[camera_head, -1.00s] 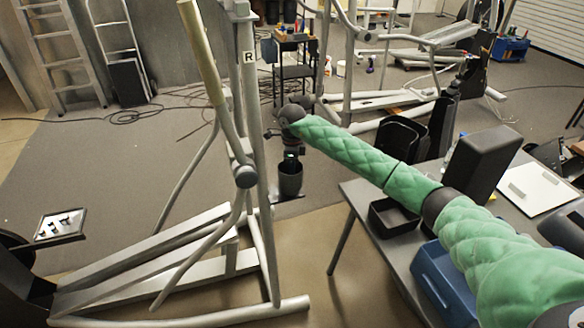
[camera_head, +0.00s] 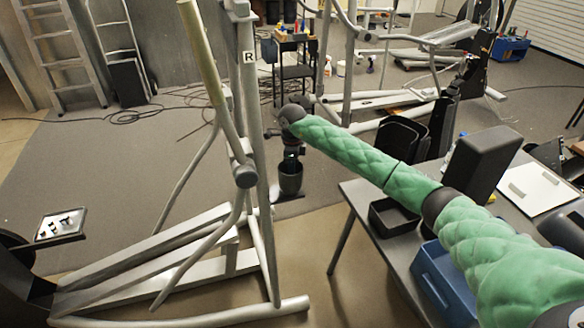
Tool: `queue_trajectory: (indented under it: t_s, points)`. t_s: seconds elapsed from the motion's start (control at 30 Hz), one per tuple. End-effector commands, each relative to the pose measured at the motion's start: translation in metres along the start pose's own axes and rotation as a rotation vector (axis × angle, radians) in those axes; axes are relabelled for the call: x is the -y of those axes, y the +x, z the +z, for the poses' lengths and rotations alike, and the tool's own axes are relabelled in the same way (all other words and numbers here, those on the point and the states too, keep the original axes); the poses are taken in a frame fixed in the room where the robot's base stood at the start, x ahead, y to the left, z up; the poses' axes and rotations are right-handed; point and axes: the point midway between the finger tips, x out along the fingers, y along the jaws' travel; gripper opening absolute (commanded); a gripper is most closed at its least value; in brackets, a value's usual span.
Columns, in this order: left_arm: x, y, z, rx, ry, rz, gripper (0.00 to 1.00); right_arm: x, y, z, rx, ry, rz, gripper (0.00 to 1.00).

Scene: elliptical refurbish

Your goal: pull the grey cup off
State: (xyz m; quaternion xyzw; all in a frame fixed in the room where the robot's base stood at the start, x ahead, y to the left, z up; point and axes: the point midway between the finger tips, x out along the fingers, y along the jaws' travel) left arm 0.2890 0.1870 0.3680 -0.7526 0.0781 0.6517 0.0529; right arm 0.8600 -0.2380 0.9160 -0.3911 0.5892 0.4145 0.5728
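My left gripper is not in view.
A grey table (camera_head: 352,190) at right carries a black bin (camera_head: 392,217) and a blue bin (camera_head: 440,275) under my arm. Open floor lies between.

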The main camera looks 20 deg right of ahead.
Motion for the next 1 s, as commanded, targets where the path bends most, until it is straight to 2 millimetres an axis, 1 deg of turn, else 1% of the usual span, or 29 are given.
queue_trajectory:
  t_s: [0.27,0.37,0.47,1.0]
  points:
    - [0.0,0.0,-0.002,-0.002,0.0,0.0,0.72,0.001,-0.003,0.0,0.001,0.001,-0.003,0.0]
    - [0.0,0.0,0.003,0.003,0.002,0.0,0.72,0.001,-0.003,0.0,0.001,0.001,-0.002,0.0]
    - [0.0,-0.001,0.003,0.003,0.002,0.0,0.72,0.001,-0.005,0.0,0.001,0.001,-0.002,0.0]
    - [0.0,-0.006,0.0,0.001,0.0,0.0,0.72,-0.001,-0.03,0.0,0.0,0.0,-0.002,0.0]
